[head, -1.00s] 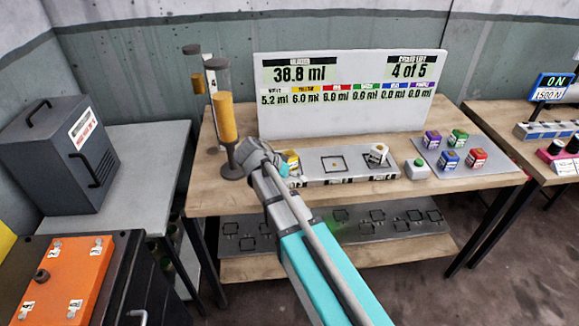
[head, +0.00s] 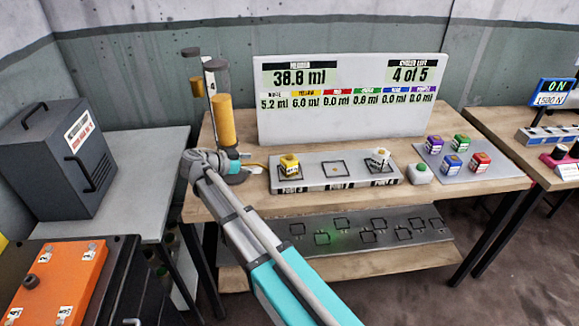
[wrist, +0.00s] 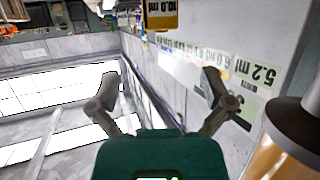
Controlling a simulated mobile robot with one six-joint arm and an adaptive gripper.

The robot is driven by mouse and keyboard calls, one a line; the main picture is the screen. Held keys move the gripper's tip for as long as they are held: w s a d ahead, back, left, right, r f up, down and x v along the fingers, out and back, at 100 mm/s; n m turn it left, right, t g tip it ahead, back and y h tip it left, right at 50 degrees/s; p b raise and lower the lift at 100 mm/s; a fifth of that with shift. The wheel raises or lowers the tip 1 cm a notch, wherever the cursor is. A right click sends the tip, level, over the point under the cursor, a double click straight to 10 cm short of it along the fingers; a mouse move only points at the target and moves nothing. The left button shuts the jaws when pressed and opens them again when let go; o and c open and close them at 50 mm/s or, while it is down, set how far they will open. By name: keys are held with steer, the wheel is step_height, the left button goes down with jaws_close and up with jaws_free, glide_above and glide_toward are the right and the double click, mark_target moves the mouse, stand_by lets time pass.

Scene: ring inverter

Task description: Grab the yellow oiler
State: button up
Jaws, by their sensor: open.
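The yellow oiler (head: 289,166) stands upright on the left square of the grey tray (head: 335,182) in the head view. My gripper (head: 242,160) is left of it, close to the foot of the orange-filled cylinder and apart from the oiler. In the wrist view my gripper (wrist: 161,85) is open, with nothing between its fingers. A yellow item marked 10.0 ml (wrist: 160,15) shows at the top edge there, cut off; I cannot tell if it is the oiler.
The orange-filled cylinder (head: 222,120) stands close by my gripper, and its glass looms at the right in the wrist view (wrist: 290,140). A white oiler (head: 378,160) is on the tray's right square. The display board (head: 350,115) stands behind. Several coloured oilers sit on a right pad (head: 437,160).

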mark_target(283, 161)
steer(key=b+x, duration=0.2)
steer(key=x, duration=0.5)
steer(key=shift+f+b, duration=0.1)
steer(key=shift+b, duration=0.2)
steer(key=shift+w+d+f, duration=0.15)
steer(key=shift+w+d, duration=0.25)
steer(key=shift+d, duration=0.25)
steer(key=shift+b+x, duration=1.05)
steer(key=shift+x, duration=1.55)
steer(key=c, duration=1.1)
steer(key=shift+c, duration=0.2)
